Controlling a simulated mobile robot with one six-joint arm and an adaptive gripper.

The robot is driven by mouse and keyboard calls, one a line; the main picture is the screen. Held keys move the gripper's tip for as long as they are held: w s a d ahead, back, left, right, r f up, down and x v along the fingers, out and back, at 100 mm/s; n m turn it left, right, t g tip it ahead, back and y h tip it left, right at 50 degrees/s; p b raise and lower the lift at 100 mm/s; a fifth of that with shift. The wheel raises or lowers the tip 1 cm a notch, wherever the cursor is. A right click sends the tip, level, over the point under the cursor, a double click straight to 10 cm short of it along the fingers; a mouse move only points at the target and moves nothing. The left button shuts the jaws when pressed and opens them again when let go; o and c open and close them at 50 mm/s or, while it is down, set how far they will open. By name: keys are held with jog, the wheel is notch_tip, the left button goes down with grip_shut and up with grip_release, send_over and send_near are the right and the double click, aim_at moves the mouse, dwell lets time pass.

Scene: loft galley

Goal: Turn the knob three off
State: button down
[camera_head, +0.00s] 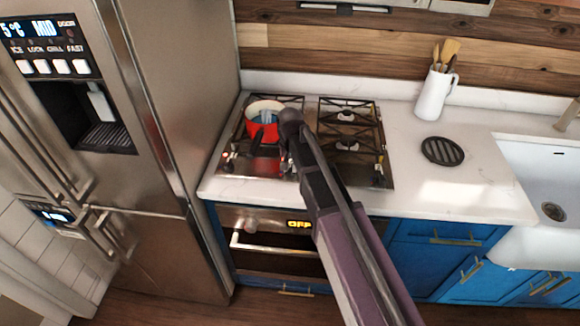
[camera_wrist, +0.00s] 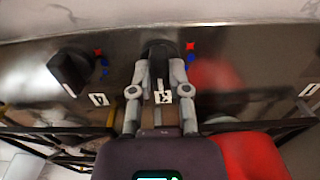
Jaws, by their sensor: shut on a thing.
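In the wrist view my gripper (camera_wrist: 159,70) has its two fingers on either side of a black knob (camera_wrist: 158,50) on the steel cooktop front. It is shut on that knob. A small white label (camera_wrist: 162,97) lies between the fingers; I cannot read it surely. Another black knob (camera_wrist: 70,72) is to the left, apart from the fingers, with its own label (camera_wrist: 98,99). Red and blue marks sit beside both knobs. In the head view my gripper (camera_head: 284,158) is at the front of the cooktop (camera_head: 378,172), and my arm hides the held knob.
A red pot (camera_head: 262,132) stands on the left burner, close behind my gripper; it also shows in the wrist view (camera_wrist: 250,155). The fridge (camera_head: 180,100) rises at the left. A white utensil jug (camera_head: 432,95), a black trivet (camera_head: 443,151) and the sink (camera_head: 545,180) are right.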

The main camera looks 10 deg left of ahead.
aim_at(290, 167)
jog(key=c, duration=0.6)
grip_release()
jog(key=shift+n, duration=0.5)
jog(key=n, duration=0.6)
notch_tip(290, 167, up, 14)
jog(key=p, duration=1.4)
jog(key=s+d+f+m+b, duration=0.2)
jog(key=s+d+f+b, duration=0.2)
jog(key=d, duration=0.4)
jog(key=s+d+f+m+b, duration=0.2)
jog(key=s+d+f+b, duration=0.3)
jog(key=d+f+b, duration=0.2)
jog(key=s+d+f+m+b, duration=0.2)
jog(key=s+d+f+b, duration=0.3)
jog(key=d, duration=0.5)
jog(key=shift+s+d+f+m+b, duration=0.25)
jog(key=shift+f+m+b, duration=0.15)
jog(key=shift+f+b, duration=0.2)
